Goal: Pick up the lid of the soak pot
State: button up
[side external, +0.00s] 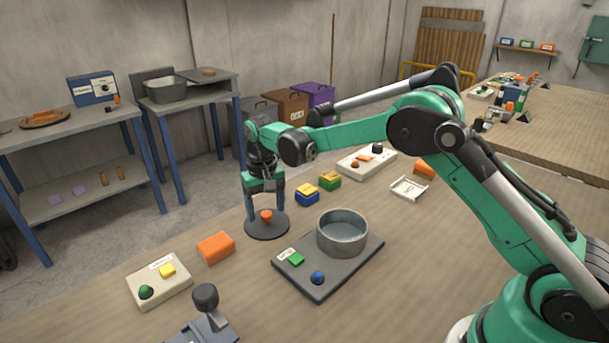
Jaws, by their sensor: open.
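The soak pot appears to be the round grey open pot (343,234) on a dark plate (318,290). Its inside shows and nothing covers it. A dark round lid (268,233) with an orange knob (266,214) lies flat on the table, left of the pot. My gripper (265,203) points down over the lid, its fingers open. The fingers appear to be on either side of the knob or just above it. I cannot tell whether they touch it.
An orange block (216,248) and a pale panel (160,283) lie left of the lid. Blue and green blocks (307,196) stand behind. A white tray (408,189) lies at the back right.

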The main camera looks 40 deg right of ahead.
jog(key=shift+f, duration=0.55)
grip_shut()
